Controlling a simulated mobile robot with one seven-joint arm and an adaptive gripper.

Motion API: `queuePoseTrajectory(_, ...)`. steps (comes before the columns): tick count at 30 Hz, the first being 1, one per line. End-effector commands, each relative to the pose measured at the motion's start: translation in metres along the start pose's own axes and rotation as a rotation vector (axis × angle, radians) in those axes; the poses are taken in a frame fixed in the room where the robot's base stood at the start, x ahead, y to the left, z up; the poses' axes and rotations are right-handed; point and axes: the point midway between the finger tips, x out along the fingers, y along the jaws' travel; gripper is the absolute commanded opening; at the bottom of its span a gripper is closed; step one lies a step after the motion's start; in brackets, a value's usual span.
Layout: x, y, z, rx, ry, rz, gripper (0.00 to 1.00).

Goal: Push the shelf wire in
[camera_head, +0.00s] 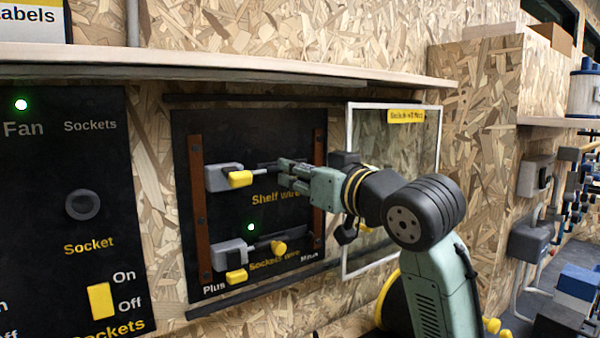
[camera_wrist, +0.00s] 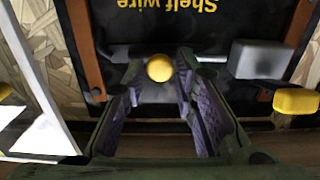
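The shelf wire's yellow knob (camera_wrist: 159,68) shows end-on between my fingertips in the wrist view. In the head view my gripper hides it. My gripper (camera_head: 284,172) is at the upper row of the black panel. Its fingers (camera_wrist: 160,72) stand apart on either side of the knob, with small gaps visible; depth contact is unclear. The "Shelf wire" label (camera_head: 275,198) is below, partly covered.
The sockets wire (camera_head: 278,247) with its grey block (camera_head: 230,254) runs below on the same panel (camera_head: 215,130). An open clear cover (camera_head: 433,150) stands to the right, behind my arm. A wooden shelf (camera_head: 250,66) overhangs the panel. A switch panel (camera_head: 60,190) is at left.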

Motion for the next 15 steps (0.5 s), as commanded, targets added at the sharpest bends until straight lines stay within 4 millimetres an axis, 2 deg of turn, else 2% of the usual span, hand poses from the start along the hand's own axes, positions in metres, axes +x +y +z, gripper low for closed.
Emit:
queuePoseTrajectory(10,-0.0002,0.0,-0.0001,0.0,0.0,0.0,0.01)
queuePoseTrajectory(15,-0.0002,0.0,0.0,0.0,0.0,0.0,0.0)
